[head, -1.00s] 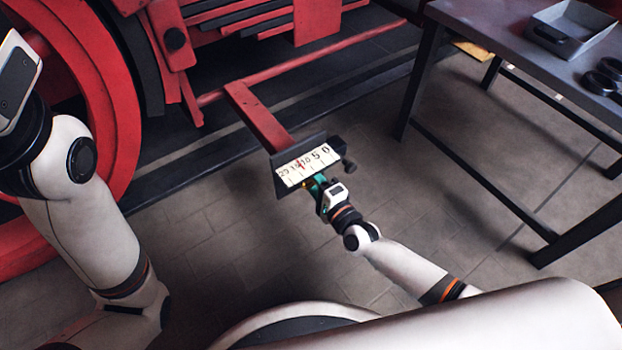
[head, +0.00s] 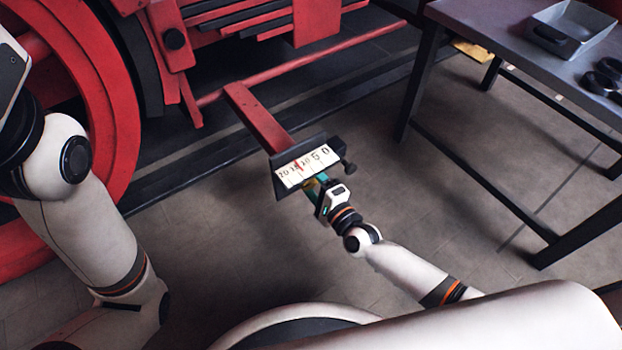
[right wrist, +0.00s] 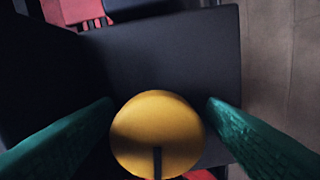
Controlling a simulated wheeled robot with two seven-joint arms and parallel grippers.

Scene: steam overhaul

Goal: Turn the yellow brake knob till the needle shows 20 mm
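The yellow brake knob (right wrist: 150,120) fills the lower middle of the right wrist view, with a dark slot in its face. In the head view my right gripper (head: 318,188) is just below the gauge, hiding most of the knob. The white gauge plate (head: 290,181) is marked 20, 15, 10, 5, 0 from left to right. Its red needle (head: 298,166) stands near 15, slightly on the 10 side. My left gripper's fingers are out of view.
A dark backing plate (right wrist: 180,60) carries the gauge at the end of a red bar (head: 258,117). A red wheel (head: 118,110) stands at the left. A dark table (head: 500,25) with a grey tray (head: 590,22) is at the right. The floor between is clear.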

